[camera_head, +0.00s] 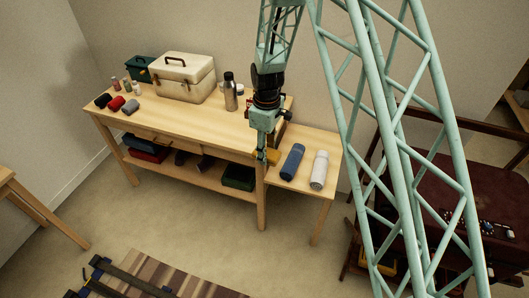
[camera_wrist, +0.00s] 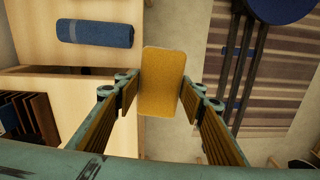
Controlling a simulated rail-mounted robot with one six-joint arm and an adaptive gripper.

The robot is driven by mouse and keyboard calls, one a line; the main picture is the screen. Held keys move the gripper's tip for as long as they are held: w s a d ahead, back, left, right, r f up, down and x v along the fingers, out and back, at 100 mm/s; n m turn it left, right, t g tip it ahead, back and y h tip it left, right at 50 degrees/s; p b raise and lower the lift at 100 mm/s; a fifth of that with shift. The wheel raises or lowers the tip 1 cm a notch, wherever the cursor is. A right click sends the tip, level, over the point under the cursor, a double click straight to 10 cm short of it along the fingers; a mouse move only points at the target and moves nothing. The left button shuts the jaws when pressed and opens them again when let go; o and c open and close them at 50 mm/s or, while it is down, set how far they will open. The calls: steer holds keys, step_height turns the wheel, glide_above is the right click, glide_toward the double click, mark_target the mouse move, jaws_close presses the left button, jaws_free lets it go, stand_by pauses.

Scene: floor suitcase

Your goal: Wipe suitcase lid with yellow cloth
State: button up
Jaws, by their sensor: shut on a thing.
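My gripper (camera_head: 264,150) is over the lower right-hand table section. In the wrist view, my gripper (camera_wrist: 160,98) has its ribbed finger pads on either side of the yellow cloth (camera_wrist: 162,75), shut on it. The cloth looks like a flat, rounded block. It also shows as a small yellow patch in the head view (camera_head: 273,156), partly hidden by my gripper. A dark red-brown case-like surface (camera_head: 435,178), perhaps the suitcase, is at the right in the head view, partly hidden by my arm. A cream case with a handle (camera_head: 184,80) stands on the long table.
A steel bottle (camera_head: 230,92) stands on the long table (camera_head: 165,116). A striped rug (camera_head: 190,284) lies on the floor. Floor between table and rug is clear.

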steer(key=s+d+m, duration=0.2)
steer(key=d+m, duration=0.4)
steer(key=d, duration=0.3)
steer(key=s+d+r+m, duration=0.1)
steer(key=s+d+m, duration=0.1)
steer(key=d+m, duration=0.4)
steer(key=shift+d+r+m, duration=0.15)
steer(key=shift+d+m, duration=0.25)
steer(key=shift+d, duration=1.5)
steer(key=shift+d, duration=0.1)
